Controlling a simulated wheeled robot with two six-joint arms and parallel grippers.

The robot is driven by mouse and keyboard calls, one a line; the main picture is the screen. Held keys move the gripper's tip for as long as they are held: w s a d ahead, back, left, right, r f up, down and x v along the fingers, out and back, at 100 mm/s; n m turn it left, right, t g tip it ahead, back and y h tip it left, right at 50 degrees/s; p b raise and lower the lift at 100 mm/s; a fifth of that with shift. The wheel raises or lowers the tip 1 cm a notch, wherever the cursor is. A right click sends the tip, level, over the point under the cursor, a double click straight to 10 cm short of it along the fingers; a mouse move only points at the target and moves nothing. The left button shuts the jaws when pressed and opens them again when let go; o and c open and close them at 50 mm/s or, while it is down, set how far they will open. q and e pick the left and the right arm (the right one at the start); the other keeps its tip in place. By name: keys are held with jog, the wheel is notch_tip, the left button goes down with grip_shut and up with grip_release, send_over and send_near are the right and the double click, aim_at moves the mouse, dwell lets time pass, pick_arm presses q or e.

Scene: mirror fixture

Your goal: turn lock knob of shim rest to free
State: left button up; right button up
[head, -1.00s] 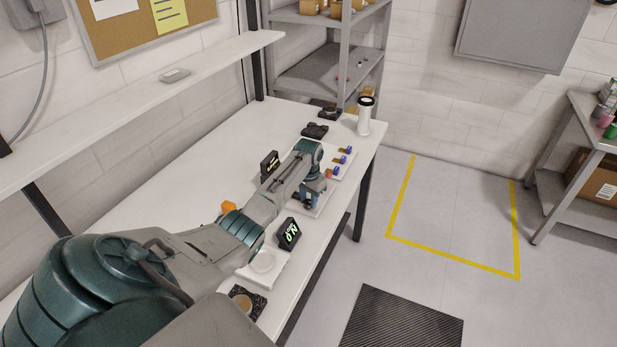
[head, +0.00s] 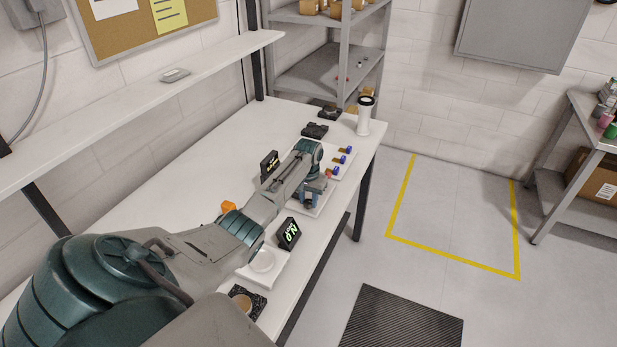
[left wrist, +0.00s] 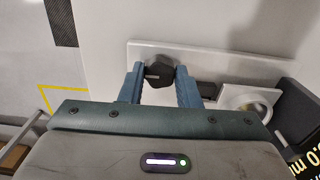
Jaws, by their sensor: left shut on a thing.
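A dark, faceted lock knob (left wrist: 159,70) with a pale mark on its face stands on a white base plate (left wrist: 215,62) in the left wrist view. My left gripper (left wrist: 161,86) has one blue finger on each side of the knob and is shut on it. In the head view my left gripper (head: 312,196) is over a white plate (head: 323,206) near the table's front edge; my arm hides the knob there. A pale ring-shaped part (left wrist: 248,101) sits on the plate right of the knob. The knob's setting cannot be read. My right gripper is not in view.
Small displays (head: 289,233) (head: 269,164) stand near my arm. A white plate with a round disc (head: 263,261) is nearer me. Blue-topped parts (head: 345,150) and a white cylinder (head: 365,117) stand farther along. The table's back left is clear.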

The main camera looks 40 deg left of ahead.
aim_at(309, 201)
pick_arm(q)
jog(key=o, duration=1)
jog(key=shift+w+r, duration=0.1)
jog(key=shift+r, duration=0.1)
jog(key=shift+f, duration=0.1)
notch_tip(309, 201, up, 11)
jog(key=b, duration=0.3)
jog(key=shift+b, duration=0.4)
jog(key=shift+f, duration=0.1)
